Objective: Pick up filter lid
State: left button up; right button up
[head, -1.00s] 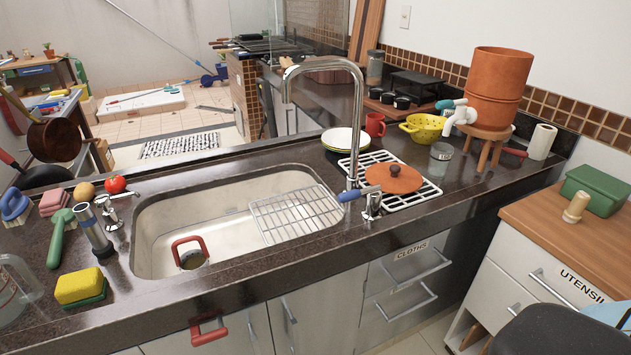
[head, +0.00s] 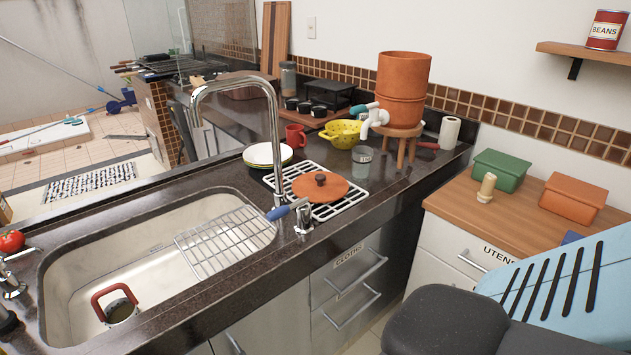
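The filter lid (head: 334,191) is a round terracotta disc with a dark brown knob on top. It lies on a white wire rack (head: 352,204) on the dark counter, just right of the tap. The terracotta water filter (head: 403,88) stands behind it to the right, on a small wooden stool (head: 406,136). A white tap with a blue-green handle sticks out from the filter's left side. Neither of my grippers shows in this view.
A chrome tap (head: 272,130) rises left of the lid. White plates (head: 267,155), a red mug (head: 295,136), a yellow colander (head: 342,134) and a glass (head: 362,160) stand around the rack. A light blue slotted panel (head: 535,290) and a dark rounded object (head: 435,320) fill the lower right.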

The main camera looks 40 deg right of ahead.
aim_at(318, 187)
jog(key=i, duration=0.5)
jog(key=z, duration=1.65)
jog(key=l, duration=0.5)
jog(key=i+l+z, duration=0.1)
jog(key=l, duration=0.4)
jog(key=i+l, duration=0.1)
jog(key=l, duration=0.35)
jog(key=z, duration=0.05)
